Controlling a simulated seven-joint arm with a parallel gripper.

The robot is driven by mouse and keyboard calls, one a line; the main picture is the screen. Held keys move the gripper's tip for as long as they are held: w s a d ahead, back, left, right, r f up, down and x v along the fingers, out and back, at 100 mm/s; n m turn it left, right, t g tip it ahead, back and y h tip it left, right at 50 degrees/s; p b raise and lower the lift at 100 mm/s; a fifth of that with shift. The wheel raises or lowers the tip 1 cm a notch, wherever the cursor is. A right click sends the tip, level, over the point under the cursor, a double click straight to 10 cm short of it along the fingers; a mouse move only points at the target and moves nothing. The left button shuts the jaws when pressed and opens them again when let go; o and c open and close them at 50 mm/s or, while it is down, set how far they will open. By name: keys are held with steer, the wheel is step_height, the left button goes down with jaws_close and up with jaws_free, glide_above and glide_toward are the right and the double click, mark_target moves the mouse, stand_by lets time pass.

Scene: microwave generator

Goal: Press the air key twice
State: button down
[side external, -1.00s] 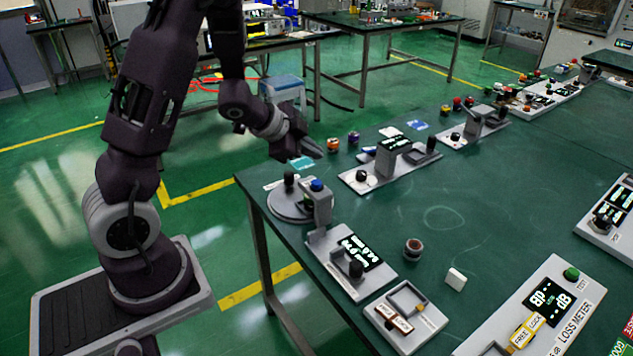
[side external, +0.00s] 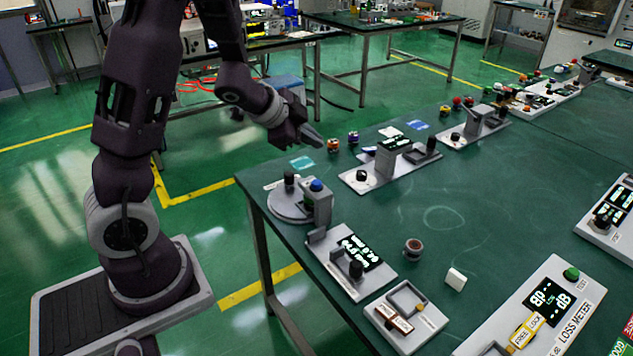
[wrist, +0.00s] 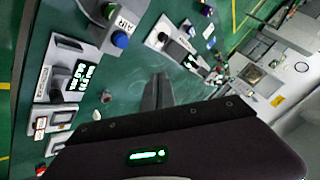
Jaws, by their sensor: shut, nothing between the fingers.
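The air key is a blue round button (side external: 317,185) on a grey block at the left end of the green table. In the wrist view the blue button (wrist: 121,40) sits beside a label reading AIR, at the upper left of my fingers. My gripper (side external: 318,142) is above the table's far left part, up and behind the blue button and clear of it. In the wrist view the fingers (wrist: 158,92) are together, with nothing between them.
A dark knob (side external: 289,178) stands on the round grey base next to the button block. A panel with a lit display (side external: 360,252) lies in front. A second display unit (side external: 395,145) stands farther back. The table's middle (side external: 480,200) is mostly clear.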

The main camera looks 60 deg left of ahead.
mark_target(313, 183)
steer(key=shift+r, duration=0.4)
steer(key=shift+f, duration=4.45)
steer(key=shift+f, duration=0.4)
steer(key=shift+f, duration=0.55)
steer(key=shift+a+r, duration=0.1)
steer(key=shift+r, duration=0.9)
